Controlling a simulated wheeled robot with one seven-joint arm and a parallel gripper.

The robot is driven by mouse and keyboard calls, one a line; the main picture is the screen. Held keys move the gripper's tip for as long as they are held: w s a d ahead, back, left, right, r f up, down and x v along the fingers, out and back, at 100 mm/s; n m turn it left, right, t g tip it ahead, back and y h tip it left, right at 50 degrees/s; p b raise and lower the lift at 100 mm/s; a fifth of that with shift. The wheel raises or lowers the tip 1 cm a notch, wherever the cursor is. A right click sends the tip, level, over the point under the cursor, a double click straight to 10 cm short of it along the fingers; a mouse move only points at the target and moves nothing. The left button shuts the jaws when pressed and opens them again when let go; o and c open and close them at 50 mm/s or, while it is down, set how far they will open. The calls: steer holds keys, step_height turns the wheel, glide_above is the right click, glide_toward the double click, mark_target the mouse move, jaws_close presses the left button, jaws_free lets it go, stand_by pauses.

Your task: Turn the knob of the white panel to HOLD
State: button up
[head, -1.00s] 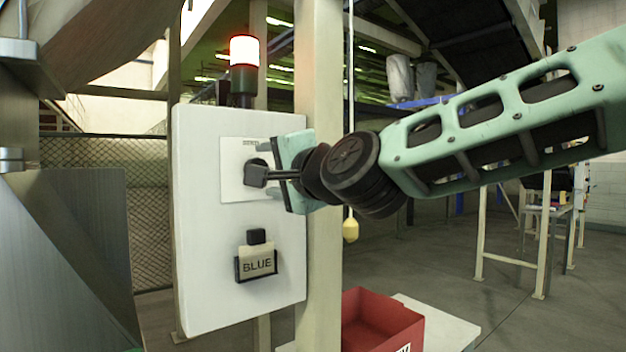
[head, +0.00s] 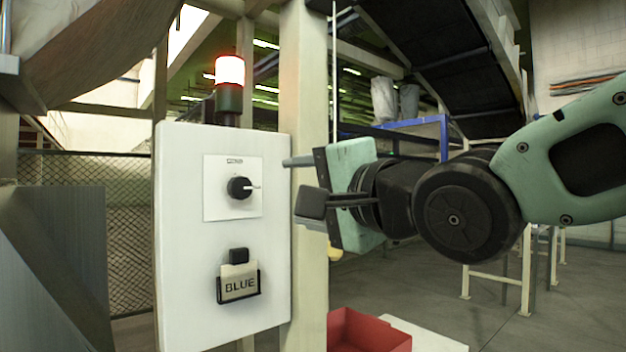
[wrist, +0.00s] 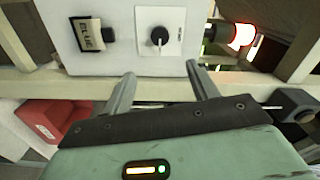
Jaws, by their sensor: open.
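The white panel (head: 185,270) stands upright at the left of the head view. Its black knob (head: 239,187) sits on a white plate, with a pale pointer line pointing to the right. Small lettering above the knob is too small to read. My gripper (head: 297,162) is open and empty, to the right of the knob and apart from it. In the wrist view the knob (wrist: 159,36) shows ahead of the two spread fingers (wrist: 160,85), with nothing between them.
A card reading BLUE (head: 239,284) sits in a black holder below the knob. A lit red-and-white beacon (head: 229,75) tops the panel. A beige post (head: 308,290) stands just right of the panel. A red bin (head: 368,330) is at the lower middle.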

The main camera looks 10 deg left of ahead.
steer(key=shift+s+d, duration=0.45)
steer(key=shift+d, duration=0.1)
steer(key=s+d+f+n+g+h+p, duration=0.1)
steer(key=s+d+f+n+g+h, duration=0.25)
steer(key=f, duration=0.55)
steer(key=s+d+f+n+g+h+p, duration=0.1)
steer(key=d+f+n+h+p, duration=0.1)
steer(key=d+f+h, duration=0.6)
steer(key=s+d+f+n+g+h+p, duration=0.1)
steer(key=s+d+f+n+g, duration=0.6)
steer(key=s+d+f, duration=0.3)
steer(key=s+f, duration=0.2)
steer(key=s, duration=0.2)
steer(key=shift+s+d, duration=0.15)
steer(key=shift+d, duration=0.1)
steer(key=shift+h, duration=0.25)
steer(key=shift+c, duration=0.3)
